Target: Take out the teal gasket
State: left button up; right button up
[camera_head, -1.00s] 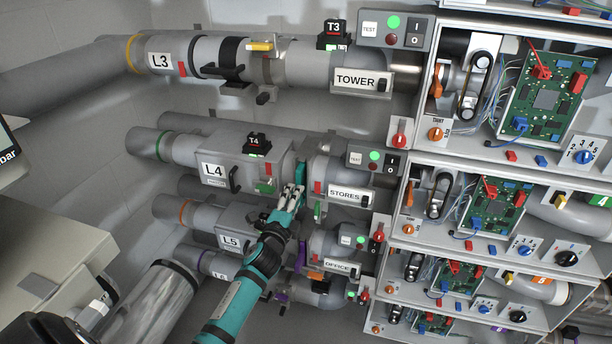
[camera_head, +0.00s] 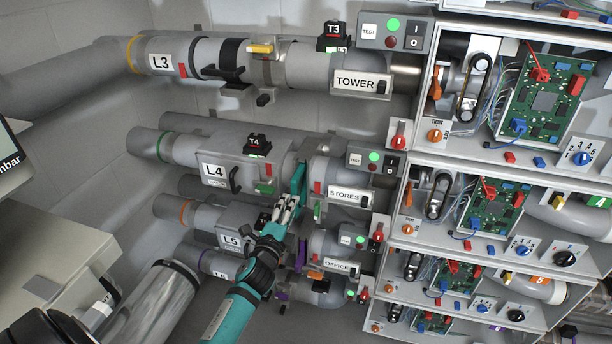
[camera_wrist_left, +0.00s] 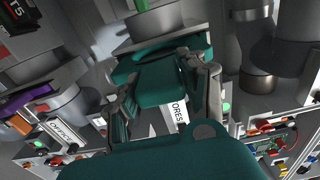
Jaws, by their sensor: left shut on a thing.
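The teal gasket (camera_head: 299,178) shows in the head view as a thin upright slab at the joint between the L4 housing (camera_head: 258,165) and the STORES pipe (camera_head: 327,170). My left gripper (camera_head: 288,207) is shut on it from the front and below. In the left wrist view the teal gasket (camera_wrist_left: 160,82) lies between the two fingers of the left gripper (camera_wrist_left: 163,95), below a grey pipe end. I cannot tell whether the gasket is fully clear of the joint. My right gripper is not in view.
The L3 pipe (camera_head: 160,62) runs above, and the L5 pipe (camera_head: 230,240) lies below, close to my left arm. Open control boxes with a circuit board (camera_head: 545,100) fill the right side. A purple part (camera_head: 301,253) sits at the lower joint.

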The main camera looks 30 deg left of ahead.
pick_arm(q)
jog(key=shift+p+v, duration=0.35)
jog(key=shift+v, duration=1.85)
jog(key=v, duration=0.8)
